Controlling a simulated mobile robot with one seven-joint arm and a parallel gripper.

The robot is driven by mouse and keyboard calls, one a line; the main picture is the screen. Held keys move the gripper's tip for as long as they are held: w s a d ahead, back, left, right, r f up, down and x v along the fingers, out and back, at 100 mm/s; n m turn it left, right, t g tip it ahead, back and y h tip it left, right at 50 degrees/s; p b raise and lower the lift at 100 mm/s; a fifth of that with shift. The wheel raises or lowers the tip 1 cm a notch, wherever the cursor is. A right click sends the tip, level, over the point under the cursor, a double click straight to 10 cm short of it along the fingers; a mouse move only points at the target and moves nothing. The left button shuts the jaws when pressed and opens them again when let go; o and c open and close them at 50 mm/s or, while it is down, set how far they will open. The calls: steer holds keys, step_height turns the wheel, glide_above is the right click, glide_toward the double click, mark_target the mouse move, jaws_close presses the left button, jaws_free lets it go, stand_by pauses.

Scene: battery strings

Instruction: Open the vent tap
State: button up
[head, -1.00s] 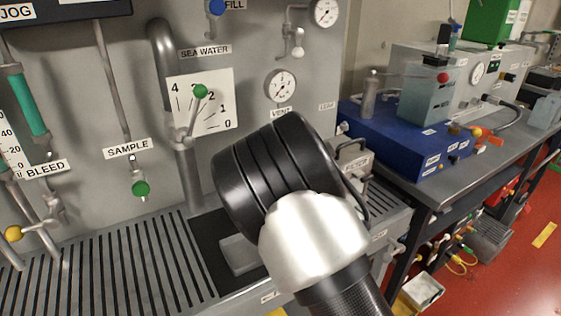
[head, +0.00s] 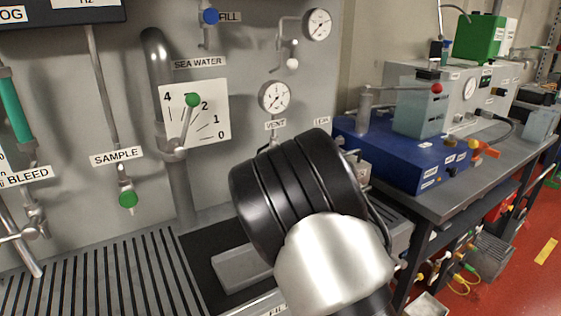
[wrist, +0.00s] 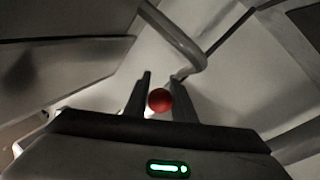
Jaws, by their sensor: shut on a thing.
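In the wrist view, my gripper (wrist: 160,88) is shut on a small red ball knob (wrist: 159,101), which sits between its two dark fingers. A bent grey pipe (wrist: 182,38) runs just beyond the fingertips. In the head view, the VENT label (head: 276,125) is on the grey panel below a round gauge (head: 275,97). My black and silver arm covers the area below this label, so the vent tap and my gripper are hidden there. The red knob appears to be the vent tap's, but its lever angle cannot be told.
The SEA WATER lever with its green knob (head: 193,100) and the SAMPLE tap's green knob (head: 128,199) are to the left. A slatted grey drain (head: 95,275) lies below. A blue box (head: 400,158) stands on the bench at right. Red floor shows at far right.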

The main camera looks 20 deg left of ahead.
steer(key=o, duration=1.1)
steer(key=shift+w+d, duration=0.1)
steer(key=shift+c, duration=0.2)
steer(key=v, duration=1.7)
steer(key=shift+s+p, duration=0.25)
steer(key=shift+p, duration=0.2)
